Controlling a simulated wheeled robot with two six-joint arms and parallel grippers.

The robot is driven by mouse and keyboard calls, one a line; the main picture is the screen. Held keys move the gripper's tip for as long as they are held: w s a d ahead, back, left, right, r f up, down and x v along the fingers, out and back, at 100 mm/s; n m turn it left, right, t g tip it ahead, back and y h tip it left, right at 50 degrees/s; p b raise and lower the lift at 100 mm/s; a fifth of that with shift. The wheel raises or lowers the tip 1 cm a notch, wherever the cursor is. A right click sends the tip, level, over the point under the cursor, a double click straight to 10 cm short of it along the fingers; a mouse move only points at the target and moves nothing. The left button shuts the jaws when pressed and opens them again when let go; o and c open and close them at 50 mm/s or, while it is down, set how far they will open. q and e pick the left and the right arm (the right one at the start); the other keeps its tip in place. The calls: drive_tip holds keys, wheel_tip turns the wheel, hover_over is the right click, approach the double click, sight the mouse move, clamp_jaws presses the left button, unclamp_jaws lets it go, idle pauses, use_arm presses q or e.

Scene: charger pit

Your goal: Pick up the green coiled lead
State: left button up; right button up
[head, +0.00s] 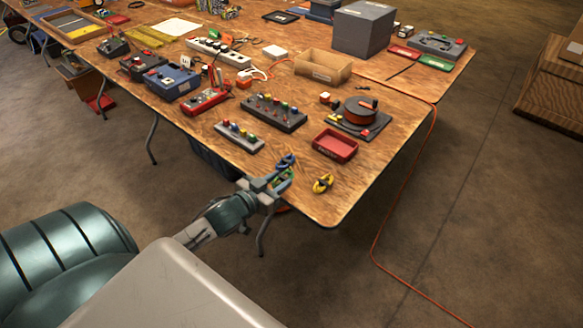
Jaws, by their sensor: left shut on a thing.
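My left gripper (275,184) reaches in from the left over the near edge of the wooden table. It is shut on the green coiled lead (284,180), which shows small between its fingers. Whether the lead is lifted off the table is too small to tell. A blue coiled lead (287,160) lies just beyond the gripper, close to it. A yellow coiled lead (323,183) lies to the right, near the table corner. My right gripper is not in view.
A red tray (335,145) sits beyond the yellow lead. A light grey box with coloured knobs (239,136), a dark one (273,112) and an orange cable reel (362,112) stand further back. An orange cable (389,215) hangs off the table's right edge to the floor.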

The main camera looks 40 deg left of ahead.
use_arm(q)
drive_tip(key=v, duration=0.5)
drive_tip(key=shift+f+p, duration=0.15)
drive_tip(key=shift+p, duration=0.25)
drive_tip(key=shift+s+f, duration=0.1)
drive_tip(key=shift+s, duration=0.3)
drive_tip(key=shift+v, duration=0.8)
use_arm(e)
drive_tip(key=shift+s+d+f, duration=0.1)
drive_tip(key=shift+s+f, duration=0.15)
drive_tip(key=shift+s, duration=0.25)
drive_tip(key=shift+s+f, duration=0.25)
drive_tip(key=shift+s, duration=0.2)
